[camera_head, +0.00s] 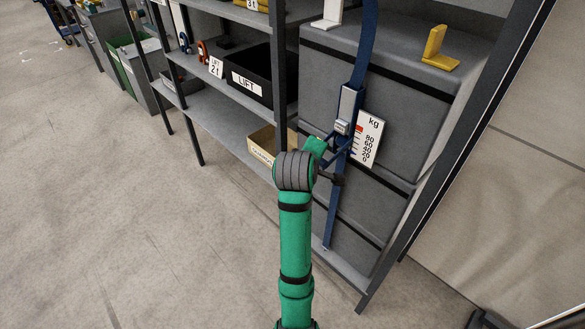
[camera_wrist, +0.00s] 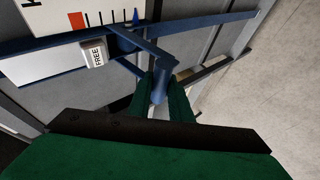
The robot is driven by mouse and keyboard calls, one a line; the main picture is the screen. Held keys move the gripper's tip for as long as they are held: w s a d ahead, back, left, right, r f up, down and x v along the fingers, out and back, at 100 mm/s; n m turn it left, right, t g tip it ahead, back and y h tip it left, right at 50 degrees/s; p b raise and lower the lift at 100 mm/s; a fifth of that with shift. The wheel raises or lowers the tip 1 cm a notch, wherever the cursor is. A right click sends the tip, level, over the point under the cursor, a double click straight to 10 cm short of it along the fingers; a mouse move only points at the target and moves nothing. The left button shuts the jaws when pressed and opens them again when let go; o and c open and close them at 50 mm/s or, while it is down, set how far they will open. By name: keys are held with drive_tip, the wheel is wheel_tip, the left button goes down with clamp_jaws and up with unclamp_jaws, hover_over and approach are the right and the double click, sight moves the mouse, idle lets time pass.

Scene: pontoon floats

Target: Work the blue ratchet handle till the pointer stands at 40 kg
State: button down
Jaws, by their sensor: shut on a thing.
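The blue ratchet handle (camera_wrist: 158,84) stands out from the blue strap (camera_head: 334,210) on the grey float stack. My gripper (camera_wrist: 162,92) is shut on the handle's end, one green finger on each side. In the head view my green arm hides much of the handle. The white kg scale (camera_head: 369,140) is beside the ratchet, with a red patch at its upper end and 0 at its lower end. The blue pointer (camera_wrist: 135,17) shows in the wrist view near the last tick at the 0 end. A grey FREE tab (camera_wrist: 95,54) sits beside the scale.
Left of the floats a shelf holds a black LIFT bin (camera_head: 255,82) and a cardboard box (camera_head: 262,147). A dark rack post (camera_head: 440,150) runs along the right. A yellow bracket (camera_head: 437,50) stands on the floats.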

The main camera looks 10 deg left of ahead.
drive_tip(key=shift+d+r, duration=0.2)
drive_tip(key=shift+d, duration=0.75)
drive_tip(key=shift+a, duration=0.3)
drive_tip(key=c, duration=1.7)
unclamp_jaws()
drive_tip(key=shift+w, duration=0.1)
drive_tip(key=shift+o, duration=0.4)
drive_tip(key=shift+a+g, duration=0.2)
drive_tip(key=shift+g, duration=0.1)
drive_tip(key=shift+a, duration=0.1)
drive_tip(key=v, duration=1)
drive_tip(key=shift+s+r, duration=0.2)
drive_tip(key=shift+s, duration=0.15)
